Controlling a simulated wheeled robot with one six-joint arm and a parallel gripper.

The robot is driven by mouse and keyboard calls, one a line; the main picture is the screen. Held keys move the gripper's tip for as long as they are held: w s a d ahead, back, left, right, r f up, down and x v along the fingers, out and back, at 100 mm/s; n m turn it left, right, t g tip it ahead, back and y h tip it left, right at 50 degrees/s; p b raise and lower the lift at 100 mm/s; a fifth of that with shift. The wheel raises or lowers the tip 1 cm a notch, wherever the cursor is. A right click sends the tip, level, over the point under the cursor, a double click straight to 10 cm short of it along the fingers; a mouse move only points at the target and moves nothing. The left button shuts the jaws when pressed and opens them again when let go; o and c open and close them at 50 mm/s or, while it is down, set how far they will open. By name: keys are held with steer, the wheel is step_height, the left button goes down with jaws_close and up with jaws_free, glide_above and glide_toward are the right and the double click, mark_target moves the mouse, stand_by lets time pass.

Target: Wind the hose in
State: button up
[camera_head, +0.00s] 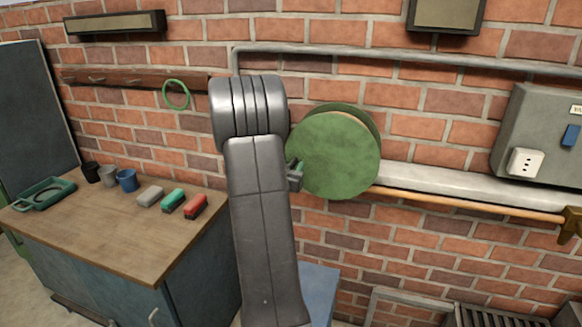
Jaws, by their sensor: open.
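A green round hose reel (336,155) is mounted on the brick wall, right of the middle. An orange-brown hose (470,203) runs out from the reel's lower right side, nearly straight, to a brass-coloured end piece (571,226) at the right edge. My arm rises in front of the reel's left side. A small grey part that looks like my gripper (296,177) shows beside my arm, at the reel's left edge, with a bit of green by it. Most of my gripper is hidden behind my arm. I cannot tell whether it touches the reel or a handle.
A wooden-topped workbench (110,238) stands at left with cups, several coloured blocks and a green tray (44,194). A grey box with a socket (526,162) is on the wall at right. A pipe (400,60) runs above the reel. A green ring (176,95) hangs at left.

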jaws_close()
steer(key=shift+r, duration=0.1)
